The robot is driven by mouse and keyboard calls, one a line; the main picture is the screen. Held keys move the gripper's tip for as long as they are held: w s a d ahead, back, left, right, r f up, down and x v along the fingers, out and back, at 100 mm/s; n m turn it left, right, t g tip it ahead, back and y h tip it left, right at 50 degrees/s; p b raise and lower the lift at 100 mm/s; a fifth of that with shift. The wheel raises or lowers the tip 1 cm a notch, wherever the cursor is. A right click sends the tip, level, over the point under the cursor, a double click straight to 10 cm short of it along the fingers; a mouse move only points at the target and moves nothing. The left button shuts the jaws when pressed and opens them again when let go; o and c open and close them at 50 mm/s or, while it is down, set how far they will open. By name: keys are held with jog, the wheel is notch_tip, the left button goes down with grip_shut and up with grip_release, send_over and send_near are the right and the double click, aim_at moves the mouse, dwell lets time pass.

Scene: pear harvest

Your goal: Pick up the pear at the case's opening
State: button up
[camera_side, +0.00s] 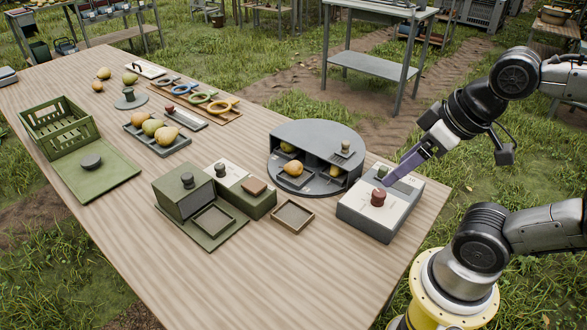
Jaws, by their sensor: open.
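The grey half-round case (318,131) stands on the wooden table, with its open compartments facing the near side. A yellow pear (293,168) sits at the front of the left opening. Another yellow fruit (335,170) sits in the right part, and a greenish one (287,147) lies deeper inside, partly hidden. My gripper (392,178), with purple fingers, is open and empty. It hangs to the right of the case, over or near the grey box with knobs, well apart from the pear. The gap between its fingers is hard to see.
The grey box (409,213) with a red knob and a green knob stands right of the case. A small square tray (293,217) lies in front of the case. Green boxes (186,192), a fruit tray (178,146) and a green crate (51,128) stand to the left.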

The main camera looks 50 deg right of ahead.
jog(key=w+r+m, duration=0.2)
jog(key=w+r, duration=0.6)
jog(key=w, duration=0.1)
jog(key=m+g, duration=0.4)
jog(key=g, duration=0.1)
send_over(295, 162)
jog(key=shift+y, duration=0.4)
jog(key=f, duration=2.6)
jog(key=shift+w+d+f, duration=0.1)
jog(key=shift+d+f, duration=0.15)
jog(key=shift+f, duration=0.05)
jog(key=shift+a+f, duration=0.15)
jog(key=shift+f, duration=1.4)
jog(key=shift+a+f, duration=0.1)
jog(key=shift+f, duration=1.4)
